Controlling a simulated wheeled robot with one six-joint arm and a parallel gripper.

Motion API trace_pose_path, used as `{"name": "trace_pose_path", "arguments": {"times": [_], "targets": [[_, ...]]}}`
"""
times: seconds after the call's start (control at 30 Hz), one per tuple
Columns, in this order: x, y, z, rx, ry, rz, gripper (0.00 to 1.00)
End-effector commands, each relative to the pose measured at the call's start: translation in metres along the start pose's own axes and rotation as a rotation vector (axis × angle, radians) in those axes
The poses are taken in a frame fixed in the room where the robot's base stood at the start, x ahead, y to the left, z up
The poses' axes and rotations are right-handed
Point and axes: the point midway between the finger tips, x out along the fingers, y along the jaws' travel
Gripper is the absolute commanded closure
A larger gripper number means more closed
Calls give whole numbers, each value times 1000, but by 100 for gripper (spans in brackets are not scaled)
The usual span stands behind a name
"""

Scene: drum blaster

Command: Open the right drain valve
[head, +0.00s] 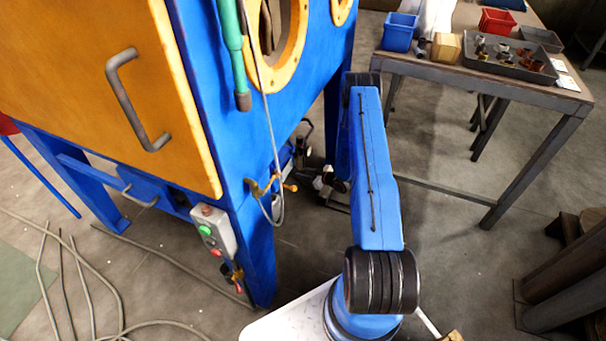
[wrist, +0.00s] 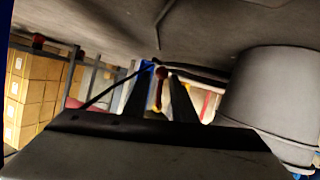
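In the wrist view my gripper (wrist: 160,88) has its two dark fingers apart, with a visible gap between them. A small item with a red rounded top and a thin stem (wrist: 158,76) shows in that gap; I cannot tell whether it is a valve handle, or how far beyond the fingertips it is. No contact is visible. In the head view my blue arm reaches toward the underside of the blue cabinet (head: 205,85), and its end is mostly hidden. A brass valve fitting (head: 268,187) sits on the cabinet's front right leg. I cannot identify the right drain valve with certainty.
A grey rounded body (wrist: 270,95) stands close on the right in the wrist view, with a grey surface overhead. A button box (head: 213,232) and hanging hose flank the cabinet leg. A workbench (head: 485,85) stands at the right. Loose hoses (head: 75,270) lie on the left floor.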

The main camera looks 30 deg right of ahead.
Motion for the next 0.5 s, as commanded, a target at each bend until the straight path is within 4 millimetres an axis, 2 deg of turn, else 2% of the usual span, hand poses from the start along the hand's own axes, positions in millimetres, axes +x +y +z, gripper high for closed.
{"name": "trace_pose_path", "arguments": {"times": [0.33, 0.37, 0.4, 0.47, 0.5], "targets": [[4, 0, 0, 1, 0, 0, 76], [4, 0, 0, 1, 0, 0, 78], [4, 0, 0, 1, 0, 0, 88], [4, 0, 0, 1, 0, 0, 100], [4, 0, 0, 1, 0, 0, 100]]}}
